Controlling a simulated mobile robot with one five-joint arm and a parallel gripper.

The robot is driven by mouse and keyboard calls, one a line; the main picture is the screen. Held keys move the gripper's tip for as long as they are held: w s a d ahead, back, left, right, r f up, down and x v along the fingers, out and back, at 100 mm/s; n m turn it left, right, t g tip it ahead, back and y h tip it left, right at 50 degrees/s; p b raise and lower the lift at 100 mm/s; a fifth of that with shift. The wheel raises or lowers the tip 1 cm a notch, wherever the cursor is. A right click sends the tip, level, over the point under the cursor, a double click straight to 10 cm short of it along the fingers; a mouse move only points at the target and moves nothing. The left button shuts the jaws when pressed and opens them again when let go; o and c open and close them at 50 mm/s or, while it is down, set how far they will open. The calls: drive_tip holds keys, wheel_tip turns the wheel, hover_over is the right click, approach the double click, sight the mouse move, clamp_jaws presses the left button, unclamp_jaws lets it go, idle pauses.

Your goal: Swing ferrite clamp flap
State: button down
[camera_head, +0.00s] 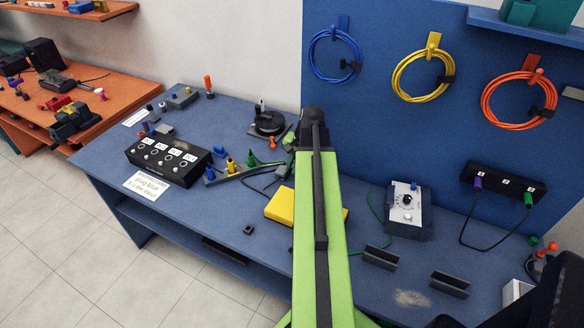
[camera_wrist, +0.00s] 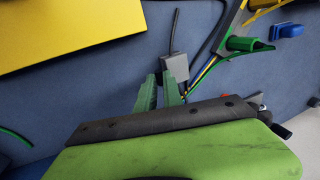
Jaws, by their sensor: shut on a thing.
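The ferrite clamp is a small grey block (camera_wrist: 176,67) in the wrist view, lying on the blue bench top with a thin dark cable running up from it. My gripper (camera_wrist: 160,88), with its two green fingers, reaches down to the near side of the block. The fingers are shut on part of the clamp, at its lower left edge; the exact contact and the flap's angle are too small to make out. In the head view my green arm hides the fingers, and a small grey piece (camera_head: 284,169) shows just left of the arm.
A yellow box (camera_wrist: 60,30) lies left of my gripper. A black box with dials (camera_head: 168,157) and a grey dial box (camera_head: 408,209) stand on the bench. Its front left is mostly clear.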

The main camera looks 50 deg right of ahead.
drive_tip(key=shift+s+f+b, duration=0.2)
drive_tip(key=shift+f+b, duration=0.2)
drive_tip(key=shift+b, duration=0.15)
drive_tip(key=shift+s+f+t+b, duration=0.15)
drive_tip(key=shift+f+t+b, duration=0.05)
drive_tip(key=shift+t+b, duration=0.3)
drive_tip(key=shift+r, duration=0.2)
drive_tip(key=c, duration=1.5)
unclamp_jaws()
drive_tip(key=shift+d, duration=0.1)
